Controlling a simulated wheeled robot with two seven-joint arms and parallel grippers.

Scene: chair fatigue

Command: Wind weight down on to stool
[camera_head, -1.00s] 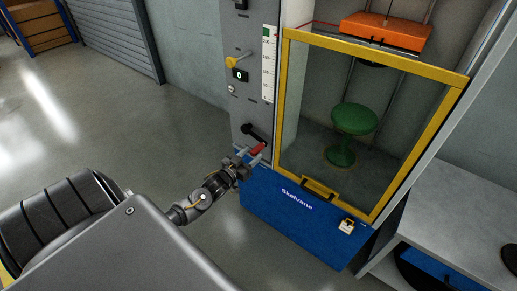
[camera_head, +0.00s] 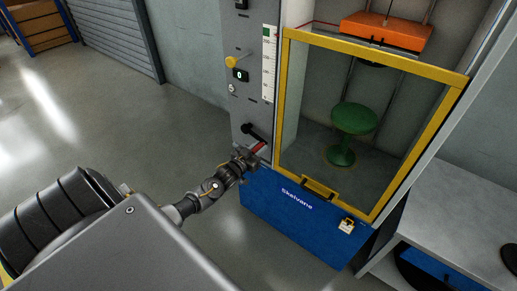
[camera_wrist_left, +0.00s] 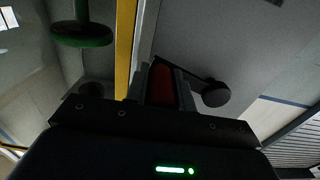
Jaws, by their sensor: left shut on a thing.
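An orange weight (camera_head: 386,31) hangs high inside the machine, above a green stool (camera_head: 354,118) that stands upright behind the yellow-framed door. There is a clear gap between them. My left gripper (camera_head: 255,151) is at the crank on the machine's grey front panel, shut on its red handle (camera_head: 259,147). In the left wrist view the red handle (camera_wrist_left: 161,86) lies between the fingers, with the black crank arm (camera_wrist_left: 212,92) to its right. The stool (camera_wrist_left: 82,30) shows there at top left. My right gripper is not in view.
The yellow door frame (camera_head: 281,100) is close to the right of the crank. The grey panel carries a yellow knob (camera_head: 232,63), a small display reading 0 and a white scale (camera_head: 268,62). A blue base (camera_head: 300,215) stands below; a grey bench (camera_head: 455,215) is at right.

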